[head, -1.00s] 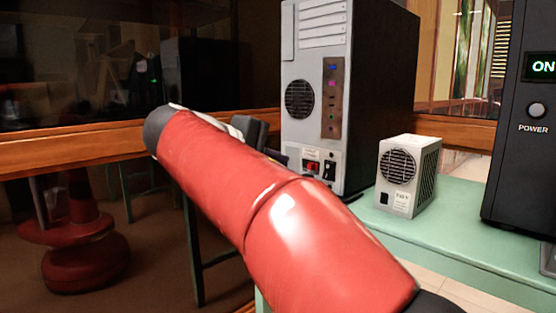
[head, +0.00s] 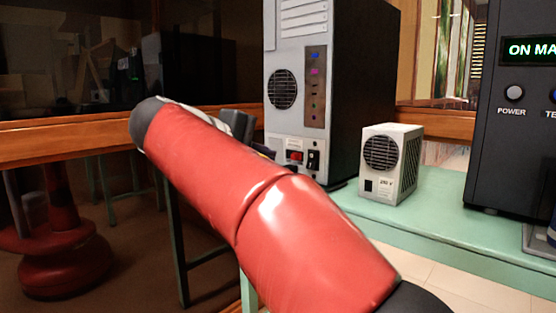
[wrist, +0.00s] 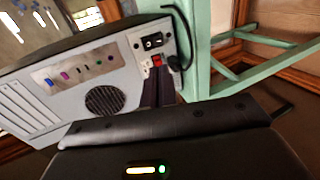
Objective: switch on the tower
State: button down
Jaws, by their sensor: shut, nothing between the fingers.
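The tower (head: 345,90) is a tall black computer case on a green table, with its pale rear panel turned to me. Low on that panel are a red rocker switch (head: 295,156) and a black socket (head: 314,160). In the wrist view the rear panel (wrist: 60,100) lies sideways, with the red switch (wrist: 156,61) beside the socket (wrist: 152,41). My gripper (wrist: 160,88) is shut and empty, its dark fingers pointing at the switch area. I cannot tell whether they touch it. In the head view my red arm hides most of the gripper. The switch's position is too small to read.
A small white vented box (head: 390,165) stands right of the tower on the green table (head: 430,225). A black cabinet (head: 515,130) with a lit display and POWER button stands farther right. A black cable (wrist: 184,30) runs by the socket. Dark glass with a wooden rail is at left.

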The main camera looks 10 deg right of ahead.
aim_at(310, 166)
jog(key=b+x, duration=0.2)
jog(key=x, duration=1)
jog(key=shift+w+d+f, duration=0.15)
jog(key=shift+w+d, duration=0.05)
jog(key=shift+w+d+f, duration=0.1)
jog(key=shift+d+f, duration=0.05)
jog(key=shift+r+p, duration=0.9)
jog(key=shift+p, duration=0.1)
